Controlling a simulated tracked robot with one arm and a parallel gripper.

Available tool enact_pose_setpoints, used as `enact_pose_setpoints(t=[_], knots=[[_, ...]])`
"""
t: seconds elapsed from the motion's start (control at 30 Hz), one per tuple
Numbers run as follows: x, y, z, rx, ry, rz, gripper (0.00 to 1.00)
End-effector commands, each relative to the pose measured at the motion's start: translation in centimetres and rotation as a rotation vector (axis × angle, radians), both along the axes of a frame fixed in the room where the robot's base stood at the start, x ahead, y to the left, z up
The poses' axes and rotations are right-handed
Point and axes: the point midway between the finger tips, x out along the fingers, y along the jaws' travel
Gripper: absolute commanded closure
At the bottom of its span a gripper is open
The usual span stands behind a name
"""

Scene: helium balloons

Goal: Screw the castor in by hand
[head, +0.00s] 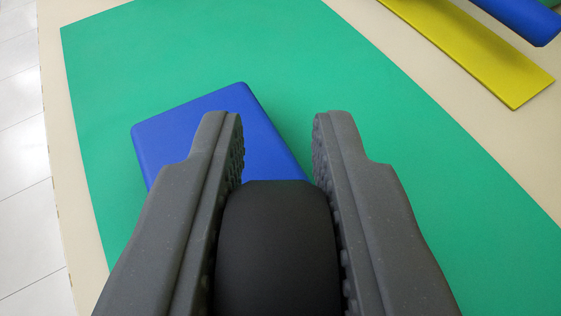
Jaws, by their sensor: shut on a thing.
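My gripper (277,135) reaches up from the bottom of the picture, with two grey fingers that have studded inner pads. It is shut on the castor (277,250), seen as a smooth black rounded body between the fingers. The castor's stem and underside are hidden. A blue block (205,135) with rounded corners lies on the green mat, beyond the castor and partly behind it and the left finger. I cannot tell whether the castor touches the block, and no hole shows in it.
The green mat (200,50) covers most of the beige table (400,50) and is clear around the block. A yellow strip (475,45) and a blue piece (520,15) lie at the upper right. The table's edge and a tiled floor (25,170) show at the left.

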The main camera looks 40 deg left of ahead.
Motion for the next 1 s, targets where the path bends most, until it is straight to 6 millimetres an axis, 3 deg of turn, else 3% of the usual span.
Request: enact_pose_setpoints(t=[0.5, 0.93, 0.97, 1.0], knots=[[0.14, -0.23, -0.07, -0.003, 0.005, -0.205, 1.00], [0.25, -0.42, -0.08, -0.001, 0.000, -0.242, 1.00], [0.25, -0.42, -0.08, -0.001, 0.000, -0.242, 0.72], [0.24, -0.41, -0.08, -0.001, 0.000, -0.242, 0.61]])
